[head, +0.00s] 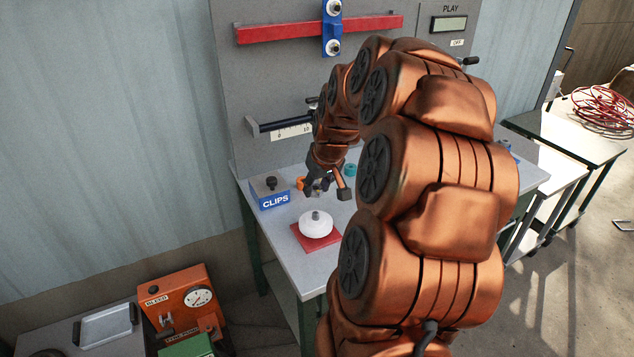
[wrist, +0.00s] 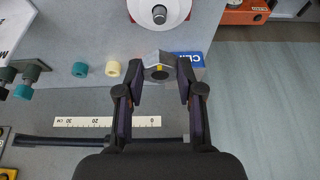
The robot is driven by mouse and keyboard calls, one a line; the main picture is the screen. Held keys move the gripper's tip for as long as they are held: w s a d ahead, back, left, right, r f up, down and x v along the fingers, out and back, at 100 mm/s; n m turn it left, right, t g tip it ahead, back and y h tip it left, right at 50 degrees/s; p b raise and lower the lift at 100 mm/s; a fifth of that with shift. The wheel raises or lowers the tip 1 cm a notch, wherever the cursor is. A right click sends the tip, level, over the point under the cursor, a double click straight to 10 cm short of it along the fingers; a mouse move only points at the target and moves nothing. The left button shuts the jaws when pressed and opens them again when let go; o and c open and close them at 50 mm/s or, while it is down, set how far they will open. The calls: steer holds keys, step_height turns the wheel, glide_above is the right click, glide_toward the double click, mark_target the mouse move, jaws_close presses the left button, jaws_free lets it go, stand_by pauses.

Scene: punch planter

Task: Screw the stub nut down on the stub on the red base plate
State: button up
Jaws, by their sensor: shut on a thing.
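The red base plate (head: 302,238) lies on the bench in the head view, with a white round part (head: 316,228) on it. A short grey stub (head: 316,215) stands up at the white part's centre. The wrist view shows the white part (wrist: 139,10) and the stub (wrist: 159,14) at the top edge, cut off. My gripper (wrist: 159,72) is shut on the grey stub nut (wrist: 160,67), a hex piece with a dark hole and a yellow mark. In the head view my gripper (head: 322,189) is above the bench, behind the plate and apart from the stub.
A box with a blue CLIPS label (head: 275,200) stands left of my gripper. A teal ring (wrist: 80,69) and a cream ring (wrist: 113,68) are left of the nut in the wrist view. A scale (head: 292,132) is on the grey back panel (head: 275,80).

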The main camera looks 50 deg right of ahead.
mark_target(316, 213)
steer(key=shift+f, duration=1.65)
steer(key=shift+f+b, duration=0.65)
steer(key=shift+f, duration=0.4)
steer(key=shift+s+a+f+b, duration=0.1)
steer(key=shift+f+b, duration=1)
steer(key=shift+b, duration=0.05)
